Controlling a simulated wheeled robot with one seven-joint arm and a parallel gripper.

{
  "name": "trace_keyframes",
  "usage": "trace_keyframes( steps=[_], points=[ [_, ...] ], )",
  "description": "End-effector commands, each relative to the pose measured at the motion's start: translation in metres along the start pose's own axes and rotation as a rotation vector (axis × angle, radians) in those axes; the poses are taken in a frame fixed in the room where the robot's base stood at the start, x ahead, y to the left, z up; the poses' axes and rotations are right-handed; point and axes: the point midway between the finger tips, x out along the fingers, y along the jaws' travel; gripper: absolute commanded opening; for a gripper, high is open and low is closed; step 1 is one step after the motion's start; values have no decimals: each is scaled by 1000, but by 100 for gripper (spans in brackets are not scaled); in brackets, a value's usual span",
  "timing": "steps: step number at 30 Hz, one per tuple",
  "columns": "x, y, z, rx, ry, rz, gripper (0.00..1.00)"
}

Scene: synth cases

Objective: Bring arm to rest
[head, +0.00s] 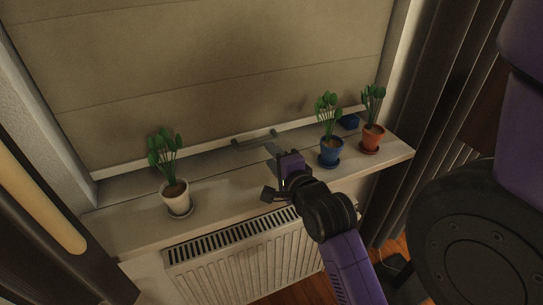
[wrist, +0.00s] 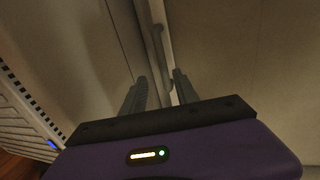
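My arm reaches in from the lower right in the head view, purple and black. My gripper (head: 271,152) is over the white windowsill (head: 235,190), close to a thin grey bar (head: 254,138) at the foot of the blind. In the wrist view my gripper (wrist: 158,84) shows two grey fingers standing apart with nothing between them. The bar (wrist: 158,42) shows beyond the fingertips there. I cannot tell how far the fingers are from the bar or the sill.
A white pot plant (head: 175,196) stands left on the sill. A blue pot plant (head: 330,152) and a terracotta pot plant (head: 371,138) stand to the right of my gripper, a small blue object (head: 349,121) behind them. A radiator (head: 245,255) is below; dark curtains (head: 440,90) hang right.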

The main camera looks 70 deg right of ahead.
Motion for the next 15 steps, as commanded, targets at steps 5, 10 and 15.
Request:
trace_keyframes(
  steps=[5,10,15],
  points=[
    [0,0,0,0,0,0,36],
    [0,0,0,0,0,0,36],
    [0,-4,0,-73,1,-17,36]
  ],
)
